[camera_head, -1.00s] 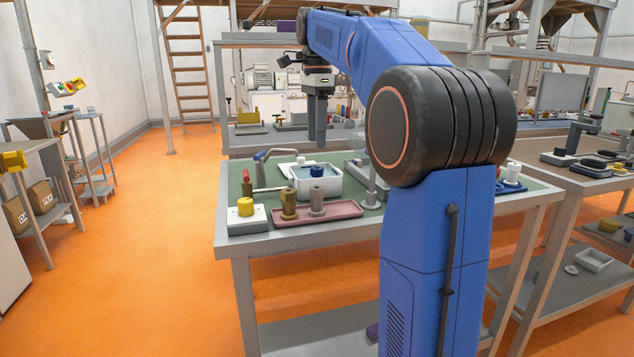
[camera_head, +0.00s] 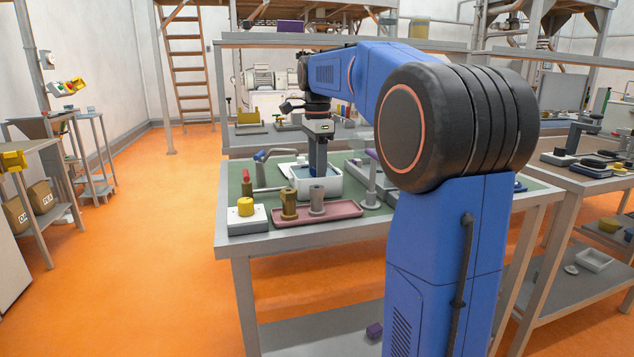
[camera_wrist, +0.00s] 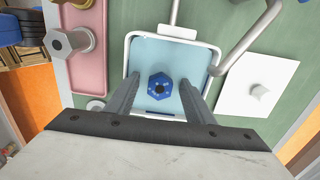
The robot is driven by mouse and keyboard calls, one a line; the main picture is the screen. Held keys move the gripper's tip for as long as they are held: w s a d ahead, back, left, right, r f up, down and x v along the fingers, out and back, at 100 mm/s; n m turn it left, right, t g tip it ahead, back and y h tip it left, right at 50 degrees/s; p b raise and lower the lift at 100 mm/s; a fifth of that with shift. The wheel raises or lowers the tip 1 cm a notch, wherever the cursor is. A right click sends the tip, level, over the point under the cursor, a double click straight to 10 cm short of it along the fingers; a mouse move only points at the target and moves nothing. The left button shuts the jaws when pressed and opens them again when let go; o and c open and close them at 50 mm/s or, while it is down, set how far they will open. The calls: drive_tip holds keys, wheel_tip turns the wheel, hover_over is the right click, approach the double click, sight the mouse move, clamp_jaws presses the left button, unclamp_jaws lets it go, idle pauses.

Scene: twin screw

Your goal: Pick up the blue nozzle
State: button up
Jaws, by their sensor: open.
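The blue nozzle (camera_wrist: 159,87) stands in a white bin (camera_wrist: 216,58) with a light blue inside. In the wrist view it is a blue hexagonal piece with a dark hole on top. My gripper (camera_wrist: 162,86) is open, and its two fingers reach down on either side of the nozzle, apart from it. In the head view my gripper (camera_head: 317,172) is lowered into the bin (camera_head: 333,186) and hides the nozzle.
A pink tray (camera_head: 346,210) with a brown and a grey fitting lies in front of the bin. A white box with a yellow button (camera_head: 246,207) is at left. A bent grey faucet-like pipe (camera_head: 272,153) rises close behind the bin.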

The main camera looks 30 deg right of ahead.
clamp_jaws()
